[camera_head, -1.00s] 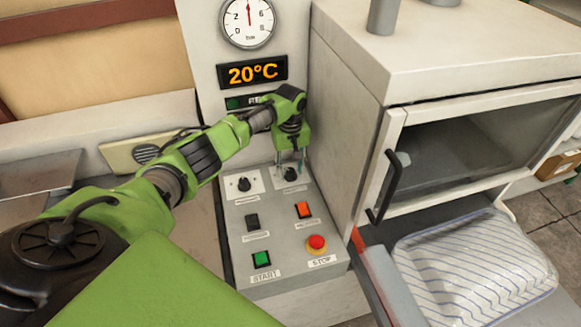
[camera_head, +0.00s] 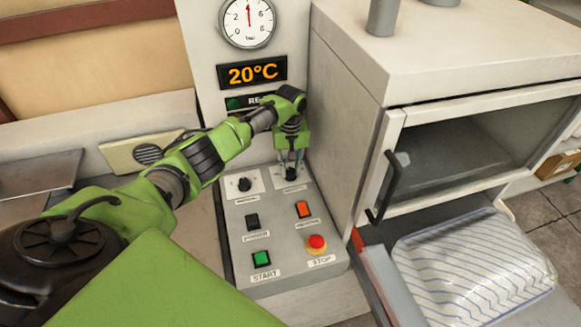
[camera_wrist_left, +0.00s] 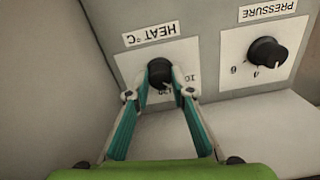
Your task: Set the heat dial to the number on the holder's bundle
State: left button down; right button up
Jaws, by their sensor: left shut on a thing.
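The heat dial is a black knob (camera_wrist_left: 159,72) on a white plate under the label "HEAT °C", which reads upside down in the left wrist view. My left gripper (camera_wrist_left: 160,86) has its two teal fingers closed on both sides of this knob. In the head view the left gripper (camera_head: 290,168) reaches down to the dial (camera_head: 291,175) at the top right of the control panel. The numbers around the dial are mostly hidden by the fingers. No holder or bundle shows. My right gripper is not in view.
The pressure knob (camera_head: 244,184) sits left of the heat dial. Below are a black switch (camera_head: 252,221), an orange switch (camera_head: 303,209), a green start button (camera_head: 261,258) and a red stop button (camera_head: 317,243). The display (camera_head: 252,72) reads 20°C. A striped pillow (camera_head: 470,265) lies at right.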

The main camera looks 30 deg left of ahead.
pick_arm(q)
jog(key=m+p, duration=0.1)
jog(key=m, duration=1)
jog(key=shift+m, duration=0.4)
jog(key=m, duration=1)
jog(key=shift+r+m, duration=0.1)
jog(key=shift+m, duration=0.2)
jog(key=c, duration=1.8)
grip_release()
